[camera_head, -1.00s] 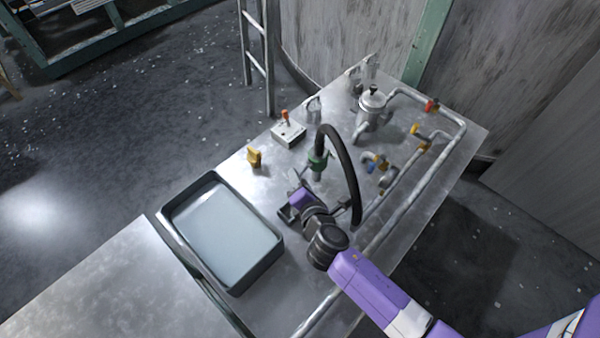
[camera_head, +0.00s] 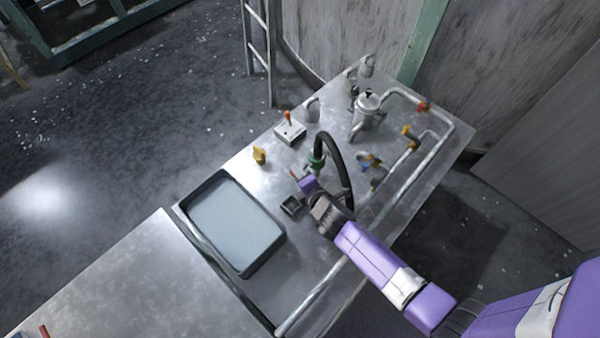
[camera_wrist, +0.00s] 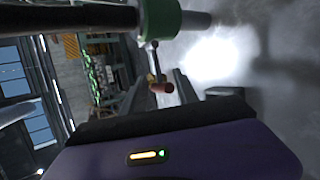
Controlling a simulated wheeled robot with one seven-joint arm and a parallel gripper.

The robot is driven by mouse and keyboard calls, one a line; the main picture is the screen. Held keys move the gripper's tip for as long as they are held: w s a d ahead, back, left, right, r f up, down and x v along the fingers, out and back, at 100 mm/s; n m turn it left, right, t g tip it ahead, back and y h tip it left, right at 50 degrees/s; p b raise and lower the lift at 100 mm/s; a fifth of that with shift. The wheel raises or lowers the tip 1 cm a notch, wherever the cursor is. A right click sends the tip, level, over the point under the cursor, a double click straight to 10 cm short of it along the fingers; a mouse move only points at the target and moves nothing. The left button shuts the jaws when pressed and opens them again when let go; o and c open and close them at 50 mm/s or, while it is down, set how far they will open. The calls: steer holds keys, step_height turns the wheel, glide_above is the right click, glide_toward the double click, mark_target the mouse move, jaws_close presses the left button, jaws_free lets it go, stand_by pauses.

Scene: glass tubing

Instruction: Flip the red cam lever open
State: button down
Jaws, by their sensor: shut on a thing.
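The red cam lever (camera_head: 294,174) shows as a small red tip beside my gripper in the head view. In the wrist view its red knob (camera_wrist: 160,88) sits on a short metal arm below the green coupling (camera_wrist: 160,20). That coupling (camera_head: 317,161) stands upright on the metal table, with a black hose leaving its top. My purple and black gripper (camera_head: 298,195) is low over the table, just in front of the coupling. It is shut on the red lever, though the contact is mostly hidden by the gripper.
A dark-rimmed tray (camera_head: 275,262) lies left of my gripper. The black hose (camera_head: 344,165) arches close behind it. Metal pipes (camera_head: 407,165) with coloured valves run along the right. A yellow piece (camera_head: 259,155) and a box with an orange lever (camera_head: 290,130) stand farther back.

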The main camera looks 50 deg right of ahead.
steer(key=shift+w+r, duration=0.1)
steer(key=c, duration=1)
jaws_free()
steer(key=v, duration=0.8)
